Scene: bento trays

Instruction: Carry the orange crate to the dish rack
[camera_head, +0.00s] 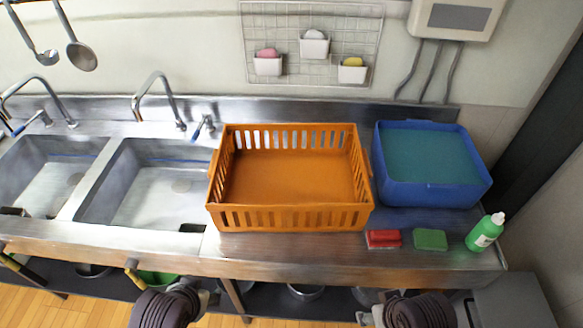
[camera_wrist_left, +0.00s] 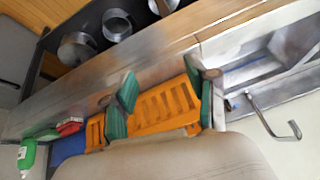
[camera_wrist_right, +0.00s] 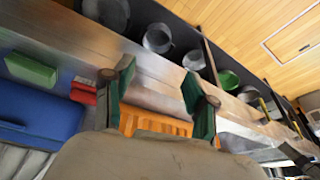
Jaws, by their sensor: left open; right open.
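The orange crate (camera_head: 290,216) is an open, empty slatted basket standing upright on the steel counter, just right of the sinks. It shows beyond the fingers in the left wrist view (camera_wrist_left: 160,106) and the right wrist view (camera_wrist_right: 150,124). My left gripper (camera_wrist_left: 160,90) is open, its green-padded fingers apart with nothing held. My right gripper (camera_wrist_right: 160,92) is also open and empty. Both arms show at the bottom of the head view, in front of the counter and apart from the crate. I cannot make out a dish rack in any view.
A blue tub (camera_head: 435,195) of water stands close right of the crate. A red sponge (camera_head: 383,239), a green sponge (camera_head: 430,239) and a green bottle (camera_head: 485,233) sit on the front right counter. Two sinks (camera_head: 150,190) with taps lie left. Pots sit on the shelf below.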

